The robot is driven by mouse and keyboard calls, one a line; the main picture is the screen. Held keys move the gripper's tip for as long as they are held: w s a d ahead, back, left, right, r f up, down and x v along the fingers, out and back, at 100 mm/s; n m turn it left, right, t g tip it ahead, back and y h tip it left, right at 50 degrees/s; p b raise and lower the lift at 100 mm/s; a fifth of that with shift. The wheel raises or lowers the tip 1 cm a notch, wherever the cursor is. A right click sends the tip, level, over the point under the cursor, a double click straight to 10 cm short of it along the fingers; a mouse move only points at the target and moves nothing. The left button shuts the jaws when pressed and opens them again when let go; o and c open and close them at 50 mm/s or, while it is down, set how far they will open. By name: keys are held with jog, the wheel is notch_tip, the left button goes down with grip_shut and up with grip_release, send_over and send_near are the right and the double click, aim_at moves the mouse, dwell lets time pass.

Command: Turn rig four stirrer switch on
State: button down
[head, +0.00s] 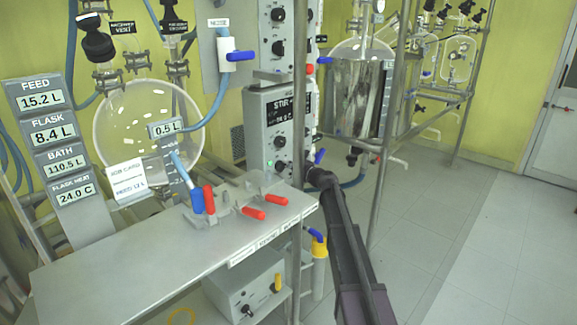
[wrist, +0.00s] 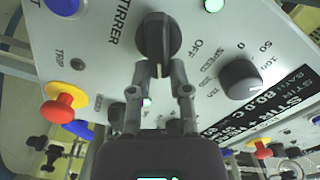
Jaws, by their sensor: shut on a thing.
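The stirrer switch (wrist: 158,42) is a black rotary knob on a grey panel, with STIRRER and OFF printed beside it. Its grip ridge stands roughly upright in the wrist view. My gripper (wrist: 162,72) has its two fingers closed on the near end of this ridge. A lit green lamp (wrist: 213,4) is on the panel at the top of the wrist view. In the head view the grey stirrer control box (head: 258,118) stands behind a metal post, and my arm reaches to its right side. My fingertips are hidden there.
A speed knob (wrist: 241,80), a red button on a yellow base (wrist: 62,106) and a blue button (wrist: 64,6) are close by. In the head view a metal post (head: 299,90) stands before the box. A bench (head: 130,265) with red-handled valves is at left. Floor is clear at right.

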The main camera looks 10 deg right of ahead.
jog(key=shift+w, duration=0.15)
jog(key=c, duration=0.6)
grip_release()
jog(key=shift+s, duration=0.2)
jog(key=v, duration=1.1)
jog(key=shift+s+d, duration=0.25)
jog(key=shift+s, duration=0.05)
jog(key=shift+s, duration=0.1)
